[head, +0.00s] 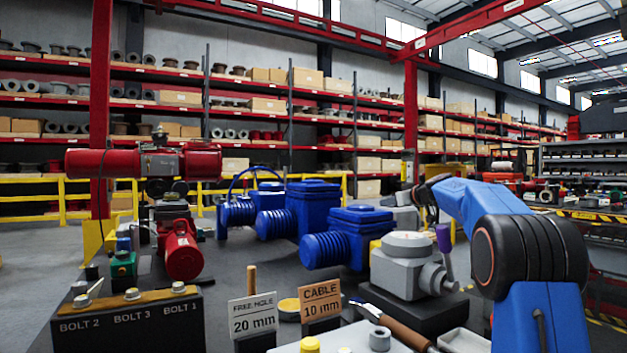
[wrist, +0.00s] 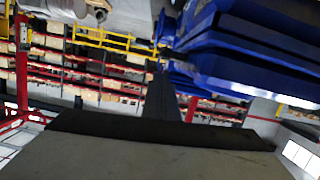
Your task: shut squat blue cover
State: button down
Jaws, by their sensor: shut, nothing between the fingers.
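Several blue actuator housings with ribbed cylinders stand on the dark bench. The nearest has a low, wide blue cover (head: 360,214) that looks seated on its body; I cannot tell whether this is the squat one. A taller blue housing (head: 313,205) stands behind it, and a smaller blue one (head: 268,196) is further left. My gripper (head: 423,205) is to the right of the blue housings, small and partly hidden. In the wrist view my shut, empty gripper (wrist: 162,98) points past a large blue stepped casing (wrist: 250,50) at upper right, close by; contact is unclear.
A grey valve unit (head: 408,265) with a purple-tipped lever (head: 443,240) stands in front of my arm. A red actuator (head: 182,250) is at left. A bolt rack (head: 130,325), signs and a wooden-handled tool (head: 395,325) line the front.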

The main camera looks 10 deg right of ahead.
jog(key=shift+w+d+f+m, duration=0.15)
jog(key=shift+f+m, duration=0.1)
jog(key=shift+f, duration=0.3)
jog(key=shift+s+d+f+m, duration=0.15)
jog(key=shift+f+m, duration=0.1)
jog(key=shift+f, duration=0.3)
jog(key=shift+w+f, duration=0.1)
jog(key=shift+f, duration=0.1)
